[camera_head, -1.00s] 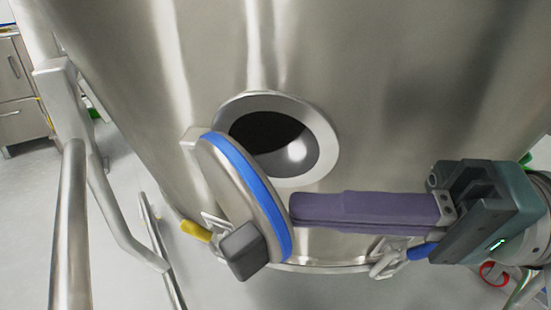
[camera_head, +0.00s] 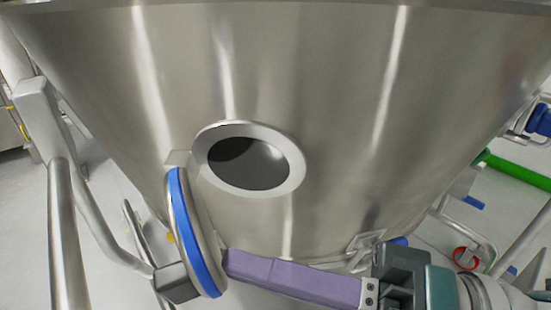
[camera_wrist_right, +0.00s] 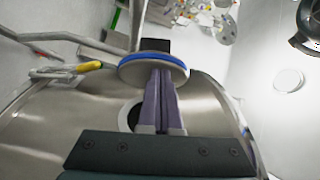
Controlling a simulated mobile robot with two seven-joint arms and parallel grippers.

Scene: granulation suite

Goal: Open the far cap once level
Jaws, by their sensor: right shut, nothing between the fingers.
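The round cap (camera_head: 195,232), steel with a blue rim band, stands swung open on its hinge at the left of the port (camera_head: 250,163) in the steel vessel wall. The port is uncovered and dark inside. My right gripper (camera_head: 232,262) is shut, with its purple fingers together and their tips at the cap's inner face; I cannot tell if they touch. In the right wrist view the fingertips (camera_wrist_right: 163,75) end at the cap (camera_wrist_right: 153,70), and the port (camera_wrist_right: 130,114) shows partly behind them. My left gripper is not in view.
The steel vessel (camera_head: 330,90) fills most of the head view. A bent steel rail (camera_head: 62,220) stands at the left. A green pipe (camera_head: 520,177) and blue-handled fittings lie at the right. A yellow handle (camera_wrist_right: 88,66) shows in the right wrist view.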

